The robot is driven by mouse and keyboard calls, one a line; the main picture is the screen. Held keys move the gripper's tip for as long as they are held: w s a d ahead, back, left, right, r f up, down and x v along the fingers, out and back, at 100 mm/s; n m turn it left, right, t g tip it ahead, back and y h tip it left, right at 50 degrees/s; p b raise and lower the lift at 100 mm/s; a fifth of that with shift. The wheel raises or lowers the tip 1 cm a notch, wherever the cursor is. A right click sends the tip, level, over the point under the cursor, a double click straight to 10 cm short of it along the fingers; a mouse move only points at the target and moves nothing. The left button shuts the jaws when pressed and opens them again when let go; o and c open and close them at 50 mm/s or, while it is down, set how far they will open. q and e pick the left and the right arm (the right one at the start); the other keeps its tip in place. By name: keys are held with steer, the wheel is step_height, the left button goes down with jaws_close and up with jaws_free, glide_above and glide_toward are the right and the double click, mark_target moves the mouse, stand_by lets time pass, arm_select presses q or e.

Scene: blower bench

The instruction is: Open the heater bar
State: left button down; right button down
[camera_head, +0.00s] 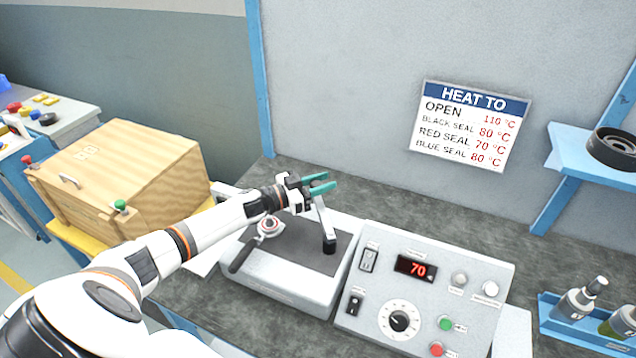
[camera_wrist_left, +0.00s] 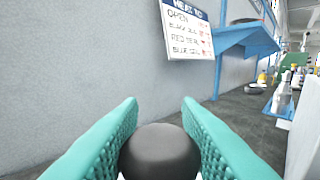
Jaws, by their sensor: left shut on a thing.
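The bench unit (camera_head: 285,287) has a white body and a dark top plate. A pale bar (camera_head: 326,222), which looks like the heater bar, stands steeply up from a black block on its right side. My left gripper (camera_head: 318,185), with teal fingers, is at the bar's upper end. In the left wrist view, my left gripper (camera_wrist_left: 160,135) is shut on a dark rounded knob (camera_wrist_left: 160,155), which seems to be the bar's handle; the fingers hide its sides. My right gripper is not in view.
A control box (camera_head: 425,290) reads 70 right of the unit. A wooden box (camera_head: 125,165) stands left. A wall sign (camera_head: 470,125) lists temperatures, OPEN at 110 °C. A blue tray (camera_head: 560,320) with bottles is at right. The bench behind the control box is clear.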

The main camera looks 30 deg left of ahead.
arm_select(q)
steer(key=shift+w+d+m+g+h+b, duration=0.5)
steer(key=shift+d+m+g+h+b, duration=0.4)
steer(key=shift+b, duration=0.2)
steer(key=shift+w+d+m+g+h+b, duration=0.45)
steer(key=shift+d+m+g+h+b, duration=0.35)
steer(key=shift+h+b, duration=0.3)
steer(key=shift+w+d+m+g+h+b, duration=0.5)
steer(key=shift+d+m+g+h+b, duration=0.35)
steer(key=shift+b, duration=0.25)
steer(key=c, duration=1)
jaws_free()
steer(key=shift+c, duration=0.2)
steer(key=b+v, duration=0.2)
steer(key=v, duration=1)
